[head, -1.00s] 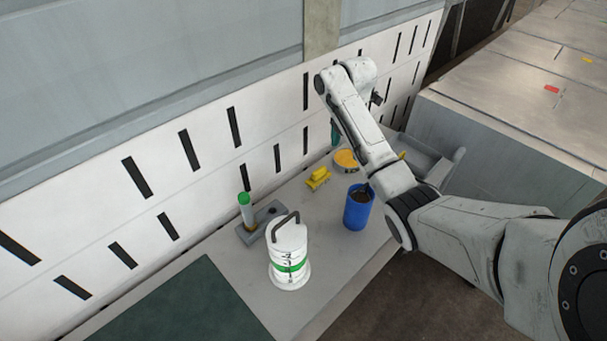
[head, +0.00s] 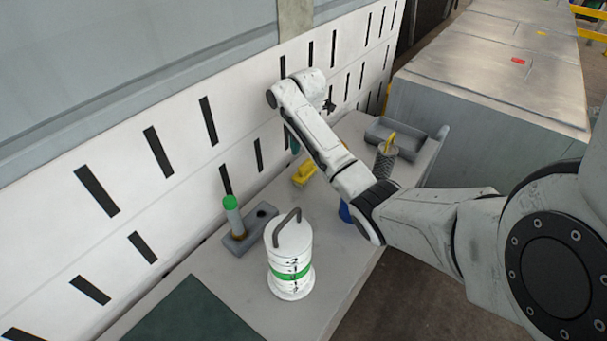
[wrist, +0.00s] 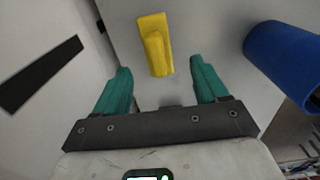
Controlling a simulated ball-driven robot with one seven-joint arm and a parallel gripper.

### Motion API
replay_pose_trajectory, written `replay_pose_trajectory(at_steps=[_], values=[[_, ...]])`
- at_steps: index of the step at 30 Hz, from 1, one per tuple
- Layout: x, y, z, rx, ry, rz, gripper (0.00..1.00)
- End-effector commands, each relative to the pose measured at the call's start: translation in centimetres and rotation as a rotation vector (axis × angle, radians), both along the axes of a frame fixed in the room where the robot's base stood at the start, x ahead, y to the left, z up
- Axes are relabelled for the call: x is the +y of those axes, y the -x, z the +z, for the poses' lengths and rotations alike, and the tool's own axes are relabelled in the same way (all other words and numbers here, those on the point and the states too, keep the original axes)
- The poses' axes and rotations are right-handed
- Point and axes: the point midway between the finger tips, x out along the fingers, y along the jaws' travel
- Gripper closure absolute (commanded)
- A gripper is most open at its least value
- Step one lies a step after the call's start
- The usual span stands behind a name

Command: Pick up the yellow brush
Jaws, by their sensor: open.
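The yellow brush (head: 304,174) lies on the grey table beside the white slotted wall, partly beside my forearm in the head view. In the wrist view the brush (wrist: 155,45) lies just beyond the fingertips, roughly centred between them, with its long side pointing away. My gripper (wrist: 162,76) has two teal fingers spread wide with nothing between them. In the head view only a bit of the teal gripper (head: 293,141) shows behind my arm, near the wall and above the brush. The brush and fingers look apart.
A blue container (wrist: 284,60) stands right of the brush, mostly behind my arm in the head view. A white canister with a green band (head: 290,258), a grey block with a green-topped cylinder (head: 240,240) and a grey tray (head: 408,145) also stand on the table.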

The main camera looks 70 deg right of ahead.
Motion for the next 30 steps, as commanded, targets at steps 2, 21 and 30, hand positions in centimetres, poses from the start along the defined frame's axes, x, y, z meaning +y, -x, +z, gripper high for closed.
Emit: replay_pose_trajectory(at_steps=[2,21,30], values=[[0.0,0.1,-1.4,0.002,-0.003,0.0,0.28],[-0.2,-0.3,-8.1,0.001,-0.001,-0.001,0.28],[-0.2,-0.3,-8.4,0.0,0.0,0.0,0.3]])
